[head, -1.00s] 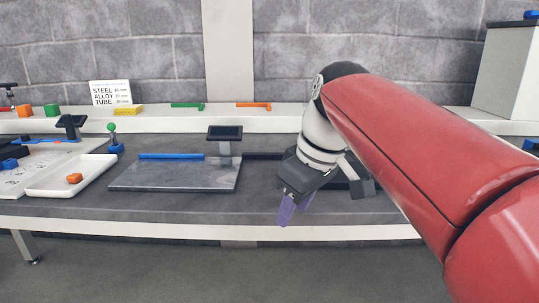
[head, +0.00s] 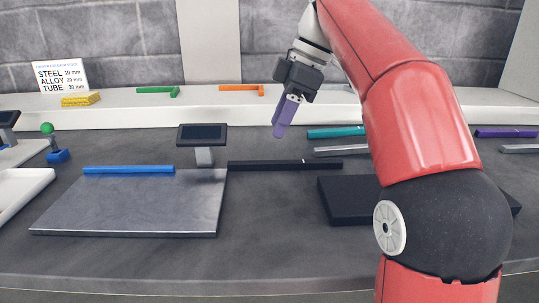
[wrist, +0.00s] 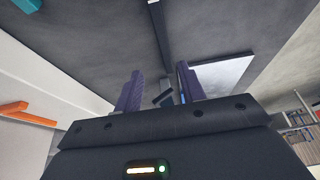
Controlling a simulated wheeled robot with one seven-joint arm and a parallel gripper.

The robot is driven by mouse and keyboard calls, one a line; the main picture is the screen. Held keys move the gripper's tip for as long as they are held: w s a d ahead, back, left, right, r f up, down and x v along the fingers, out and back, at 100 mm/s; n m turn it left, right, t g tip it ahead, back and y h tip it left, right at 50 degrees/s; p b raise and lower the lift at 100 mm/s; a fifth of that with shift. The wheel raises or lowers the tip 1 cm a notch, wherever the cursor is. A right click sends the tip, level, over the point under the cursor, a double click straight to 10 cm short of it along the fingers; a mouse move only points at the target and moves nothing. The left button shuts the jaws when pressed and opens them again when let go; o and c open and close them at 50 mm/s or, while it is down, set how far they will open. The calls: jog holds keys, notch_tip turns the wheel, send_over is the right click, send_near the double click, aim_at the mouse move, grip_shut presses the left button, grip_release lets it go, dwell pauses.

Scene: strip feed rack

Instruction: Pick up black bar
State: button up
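The black bar (head: 290,165) lies on the dark worktop, just right of the small black display on its stand. It also shows in the wrist view (wrist: 159,28), running down from the top edge ahead of the fingers. My gripper (head: 281,131) is raised above and near the black bar in the head view, its purple fingers pointing down. In the wrist view, the two fingers of my gripper (wrist: 161,90) stand apart with nothing held between them.
A black block (head: 345,202) stands front right. Teal (head: 335,132) and grey bars (head: 340,151) lie to the right.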

aim_at(262, 162)
jog(key=x, duration=0.2)
jog(key=b+x, duration=0.1)
jog(key=x, duration=0.2)
jog(key=s+b+x, duration=0.1)
jog(key=x, duration=0.1)
jog(key=shift+a+f, duration=0.15)
jog(key=shift+f, duration=0.1)
jog(key=shift+r, duration=0.1)
grip_shut()
